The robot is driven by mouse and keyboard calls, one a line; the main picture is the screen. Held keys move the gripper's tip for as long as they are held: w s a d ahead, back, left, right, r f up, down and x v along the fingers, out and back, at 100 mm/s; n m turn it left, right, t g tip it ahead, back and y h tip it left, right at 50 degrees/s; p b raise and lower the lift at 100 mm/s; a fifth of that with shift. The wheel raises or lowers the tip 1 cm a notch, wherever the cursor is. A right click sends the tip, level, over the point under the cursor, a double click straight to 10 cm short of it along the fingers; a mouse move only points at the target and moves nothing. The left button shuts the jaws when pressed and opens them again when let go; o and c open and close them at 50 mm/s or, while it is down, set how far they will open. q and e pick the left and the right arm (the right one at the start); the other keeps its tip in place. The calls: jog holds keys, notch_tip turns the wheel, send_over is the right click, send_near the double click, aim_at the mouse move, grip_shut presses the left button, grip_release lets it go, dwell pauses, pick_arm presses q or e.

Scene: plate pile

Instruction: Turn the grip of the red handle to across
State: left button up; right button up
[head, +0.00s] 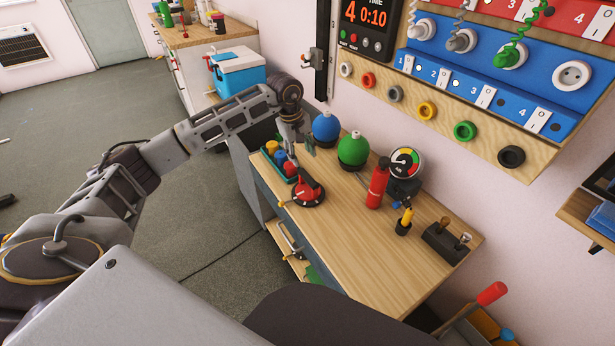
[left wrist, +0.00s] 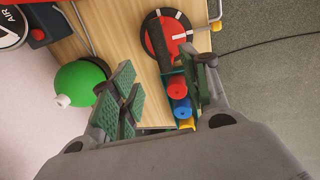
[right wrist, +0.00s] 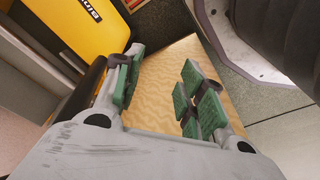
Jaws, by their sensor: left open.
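A red round handle (head: 309,191) with a black rim sits on the near left part of the wooden bench. In the left wrist view, its red disc (left wrist: 180,38) has white marks and a dark grip bar (left wrist: 160,45) lying along the picture's height, slightly tilted. My left gripper (head: 297,152) is open and empty, just behind the handle and above a small green tray. In the left wrist view my left gripper (left wrist: 168,72) has its fingers apart, with the disc beyond the tips. My right gripper (right wrist: 160,85) is open and empty over a wooden surface; the head view does not show it.
The green tray with red, blue and yellow cylinders (left wrist: 178,90) is by the left fingers. Blue (head: 326,128) and green (head: 353,149) round flasks, a red bottle (head: 377,184) and a gauge (head: 405,163) stand nearby. The bench's front middle is clear. A yellow object (right wrist: 85,30) is near the right gripper.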

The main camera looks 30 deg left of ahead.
aim_at(308, 177)
pick_arm(q)
jog(key=f, duration=0.3)
jog(key=w+f+b, duration=0.1)
jog(key=f, duration=0.2)
jog(key=d+f, duration=0.1)
jog(key=f, duration=0.2)
jog(key=shift+w+f, duration=0.3)
jog(key=shift+f, duration=0.1)
jog(key=shift+w+d+f, duration=0.1)
jog(key=shift+w+f, duration=0.1)
jog(key=shift+f, duration=0.8)
pick_arm(e)
jog(key=r, duration=0.2)
jog(key=a+r, duration=0.1)
jog(key=r, duration=0.2)
jog(key=shift+w+a+r, duration=0.1)
jog(key=shift+r, duration=0.15)
pick_arm(q)
jog(key=shift+c, duration=0.6)
jog(key=c, duration=0.9)
pick_arm(e)
jog(key=shift+f, duration=0.1)
